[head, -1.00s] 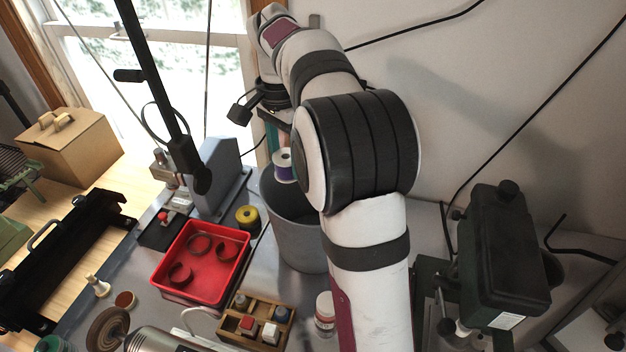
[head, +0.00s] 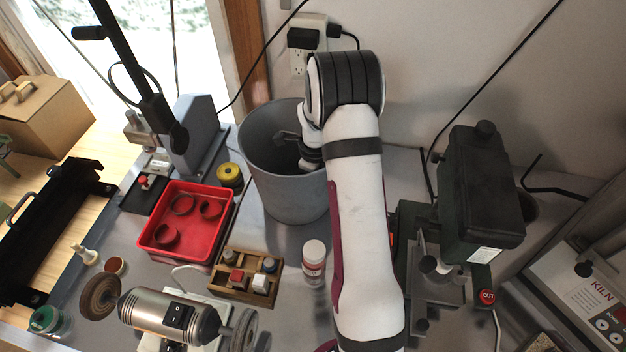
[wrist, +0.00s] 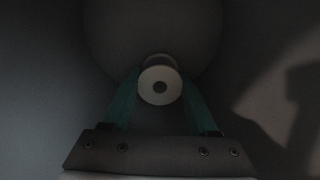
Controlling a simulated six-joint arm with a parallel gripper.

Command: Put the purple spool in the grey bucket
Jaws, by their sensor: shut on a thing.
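The grey bucket (head: 283,197) stands at the back of the bench, left of my arm, in the head view. My wrist reaches down inside it, and the bucket wall and my arm hide the fingertips there. In the wrist view my gripper (wrist: 160,92) is shut on the purple spool (wrist: 160,86). I cannot tell whether the spool touches the floor.
A red tray (head: 168,243) with rings, a yellow spool (head: 230,175) and a wooden block holder (head: 240,290) stand left and in front of the bucket. A white jar (head: 314,262) is in front. A green machine (head: 480,200) stands right, a grey press (head: 195,140) left.

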